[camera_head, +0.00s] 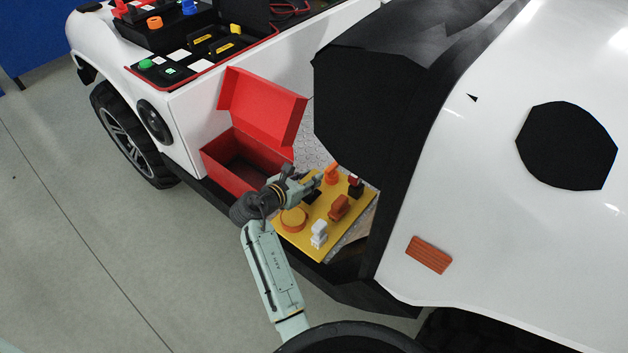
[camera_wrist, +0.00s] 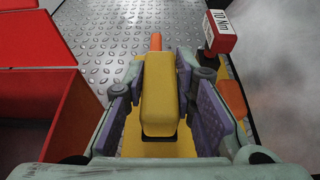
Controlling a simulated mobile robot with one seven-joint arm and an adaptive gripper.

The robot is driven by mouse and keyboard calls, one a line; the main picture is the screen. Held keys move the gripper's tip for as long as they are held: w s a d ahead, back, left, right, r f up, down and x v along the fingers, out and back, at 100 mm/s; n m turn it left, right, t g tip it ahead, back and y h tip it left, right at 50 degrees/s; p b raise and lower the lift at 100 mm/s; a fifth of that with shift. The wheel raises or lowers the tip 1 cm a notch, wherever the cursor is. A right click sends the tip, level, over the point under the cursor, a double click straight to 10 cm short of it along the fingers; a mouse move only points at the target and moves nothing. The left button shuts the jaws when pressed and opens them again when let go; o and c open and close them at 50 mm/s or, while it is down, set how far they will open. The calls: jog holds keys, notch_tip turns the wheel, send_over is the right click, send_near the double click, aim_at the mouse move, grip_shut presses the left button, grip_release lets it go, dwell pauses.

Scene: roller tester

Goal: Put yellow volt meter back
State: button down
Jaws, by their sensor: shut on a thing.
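The yellow volt meter (camera_wrist: 160,105) is a block-shaped yellow thing between the fingers of my gripper (camera_wrist: 160,80) in the wrist view. My gripper is shut on it. In the head view my gripper (camera_head: 314,180) is over the far left part of a yellow board (camera_head: 297,241). I cannot make out the volt meter there, and cannot tell whether it touches the board. The board also shows below the fingers in the wrist view.
The board carries an orange round piece (camera_head: 293,219), a white piece (camera_head: 319,234), an orange block (camera_head: 338,207), an orange piece (camera_head: 331,173) and a red-and-black piece (camera_head: 355,186). An open red box (camera_head: 225,165) stands to the left. Bare metal floor (camera_wrist: 120,45) lies beyond.

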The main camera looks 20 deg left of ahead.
jog(key=shift+w+d, duration=0.25)
jog(key=shift+w, duration=0.75)
jog(key=shift+w+f, duration=0.1)
jog(key=shift+f, duration=1.7)
jog(key=shift+f, duration=0.1)
jog(key=shift+f, duration=0.15)
jog(key=c, duration=1.3)
grip_release()
